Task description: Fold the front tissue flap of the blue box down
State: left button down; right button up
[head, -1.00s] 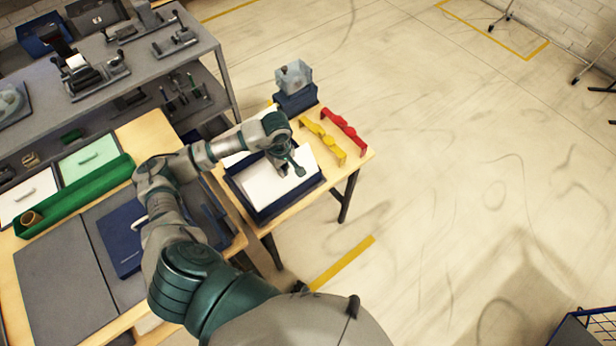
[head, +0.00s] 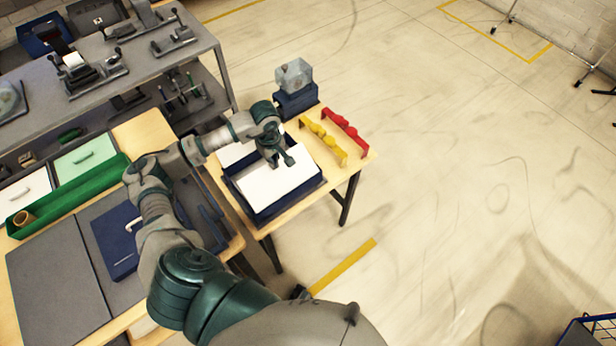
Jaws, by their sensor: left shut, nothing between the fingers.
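The open blue box (head: 292,208) stands on the small wooden table in the head view. White tissue (head: 283,186) lies flat across most of its opening. Another white piece of tissue (head: 232,153) shows at the box's far left side, partly hidden by my arm. My left gripper (head: 281,163) is over the far part of the tissue, fingers pointing down, shut and empty. I cannot tell whether it touches the tissue. My right gripper is not in view.
A yellow holder (head: 325,139) and a red holder (head: 345,131) lie right of the box. A dark blue device with a clear top (head: 294,86) stands behind. A closed blue box (head: 118,236) and a green tray (head: 75,195) are on the left bench.

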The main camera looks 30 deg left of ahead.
aim_at(275, 172)
pick_arm(q)
jog(key=shift+f+b, duration=2.1)
jog(key=shift+f, duration=0.8)
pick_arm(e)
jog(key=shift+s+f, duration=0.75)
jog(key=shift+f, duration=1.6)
pick_arm(q)
jog(key=shift+r+p, duration=2.55)
jog(key=shift+r, duration=1.8)
jog(key=shift+f, duration=0.15)
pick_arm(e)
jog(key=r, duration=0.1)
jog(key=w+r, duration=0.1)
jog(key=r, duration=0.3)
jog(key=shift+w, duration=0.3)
